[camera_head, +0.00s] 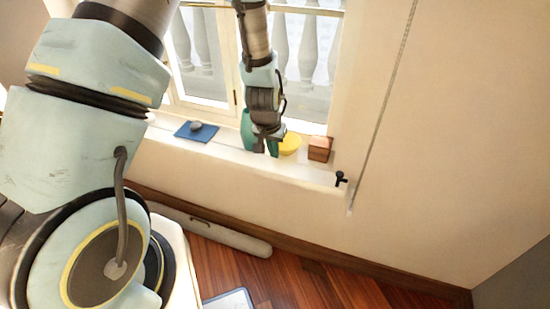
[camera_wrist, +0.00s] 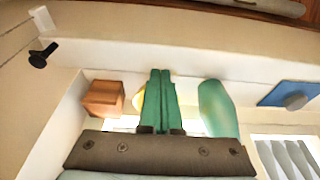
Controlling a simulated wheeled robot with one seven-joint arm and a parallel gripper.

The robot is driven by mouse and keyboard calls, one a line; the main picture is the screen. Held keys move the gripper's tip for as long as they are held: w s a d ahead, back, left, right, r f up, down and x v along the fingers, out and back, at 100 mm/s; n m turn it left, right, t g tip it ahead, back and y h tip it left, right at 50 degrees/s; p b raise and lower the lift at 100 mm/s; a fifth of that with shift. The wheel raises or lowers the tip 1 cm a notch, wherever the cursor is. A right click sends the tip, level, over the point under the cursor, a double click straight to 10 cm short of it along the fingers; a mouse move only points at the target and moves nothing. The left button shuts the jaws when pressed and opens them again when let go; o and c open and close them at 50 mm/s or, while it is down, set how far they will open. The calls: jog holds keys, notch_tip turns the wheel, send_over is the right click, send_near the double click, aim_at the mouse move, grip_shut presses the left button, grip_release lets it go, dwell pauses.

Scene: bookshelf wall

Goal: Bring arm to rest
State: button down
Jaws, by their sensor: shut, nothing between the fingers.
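My gripper (camera_head: 267,146) points down over the window sill, in front of the window. In the wrist view its two green fingers (camera_wrist: 159,88) are pressed together with nothing between them. In the head view my arm comes down from the top centre, and large pale-blue links of mine fill the left side. The fingers partly cover a yellow object (camera_head: 290,144) on the sill. I cannot tell whether they touch it.
The sill (camera_head: 235,153) also holds a blue mat (camera_head: 187,131) with a grey stone-like object (camera_head: 196,125), a green vase-like object (camera_wrist: 216,108) and a wooden block (camera_head: 320,148). A black handle (camera_head: 341,178) sits at the sill's right end. A cord (camera_head: 383,105) hangs at right.

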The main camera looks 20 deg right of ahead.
jog(key=w+a+r+n+y, duration=0.15)
jog(key=a+r+n, duration=0.25)
jog(key=a+r, duration=1.25)
jog(key=s+a+r+n, duration=0.1)
jog(key=s+a+r, duration=0.1)
jog(key=a, duration=0.5)
jog(key=s+a+r+n+p, duration=0.1)
jog(key=s+a+r+n, duration=0.1)
jog(key=a, duration=0.5)
jog(key=shift+s+g+y, duration=0.35)
jog(key=shift+s+g, duration=0.05)
jog(key=shift+s, duration=0.45)
